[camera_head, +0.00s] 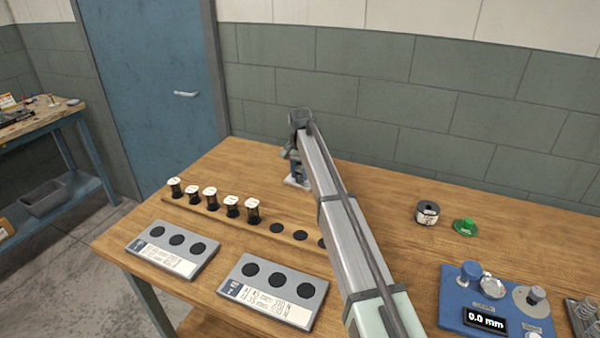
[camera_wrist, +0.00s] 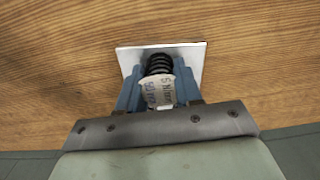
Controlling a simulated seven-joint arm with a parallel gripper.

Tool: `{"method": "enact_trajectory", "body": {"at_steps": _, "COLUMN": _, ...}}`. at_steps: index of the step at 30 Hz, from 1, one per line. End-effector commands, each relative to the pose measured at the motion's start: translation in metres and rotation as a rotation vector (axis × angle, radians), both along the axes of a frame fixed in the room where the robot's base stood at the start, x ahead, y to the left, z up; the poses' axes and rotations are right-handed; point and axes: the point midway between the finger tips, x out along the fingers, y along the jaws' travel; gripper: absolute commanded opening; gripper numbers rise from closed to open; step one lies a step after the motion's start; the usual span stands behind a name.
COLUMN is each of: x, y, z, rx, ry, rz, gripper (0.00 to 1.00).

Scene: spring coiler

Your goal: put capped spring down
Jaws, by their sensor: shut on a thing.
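My gripper (camera_wrist: 160,98) has its blue fingers shut on a capped spring. In the wrist view the dark coil (camera_wrist: 159,64) shows between the fingers, with a pale cap or label (camera_wrist: 158,90) marked with a "5 N/mm"-like text. A pale square plate (camera_wrist: 192,58) lies behind the spring on the wooden table. In the head view my gripper (camera_head: 296,163) is at the table's back edge, above the pale plate (camera_head: 295,183). The held spring is hard to make out there, and I cannot tell whether it touches the plate.
Several capped springs (camera_head: 231,206) stand on a wooden strip (camera_head: 265,237) with empty black spots at its right. Two grey trays (camera_head: 215,249) (camera_head: 318,290) with black round spots lie in front. A wire spool (camera_head: 427,213), green button (camera_head: 466,227) and blue gauge (camera_head: 455,290) reading 0.0 mm are right.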

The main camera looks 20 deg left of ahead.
Motion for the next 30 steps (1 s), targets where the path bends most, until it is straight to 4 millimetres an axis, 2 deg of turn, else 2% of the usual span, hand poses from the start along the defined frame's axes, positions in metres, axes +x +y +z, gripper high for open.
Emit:
{"method": "enact_trajectory", "body": {"at_steps": 1, "x": 0.000, "y": 0.000, "z": -0.002, "rx": 0.000, "ry": 0.000, "rz": 0.000, "gripper": 0.05}}
{"method": "enact_trajectory", "body": {"at_steps": 2, "x": 0.000, "y": 0.000, "z": -0.002, "rx": 0.000, "ry": 0.000, "rz": 0.000, "gripper": 0.36}}
{"method": "enact_trajectory", "body": {"at_steps": 9, "x": 0.000, "y": 0.000, "z": -0.001, "rx": 0.000, "ry": 0.000, "rz": 0.000, "gripper": 0.59}}
{"method": "enact_trajectory", "body": {"at_steps": 20, "x": 0.000, "y": 0.000, "z": 0.005, "rx": 0.000, "ry": 0.000, "rz": 0.000, "gripper": 0.60}}
{"method": "enact_trajectory", "body": {"at_steps": 23, "x": 0.001, "y": 0.000, "z": 0.015, "rx": 0.000, "ry": 0.000, "rz": 0.000, "gripper": 0.60}}
{"method": "enact_trajectory", "body": {"at_steps": 30, "x": 0.001, "y": 0.001, "z": 0.059, "rx": 0.001, "ry": -0.002, "rz": 0.000, "gripper": 0.60}}
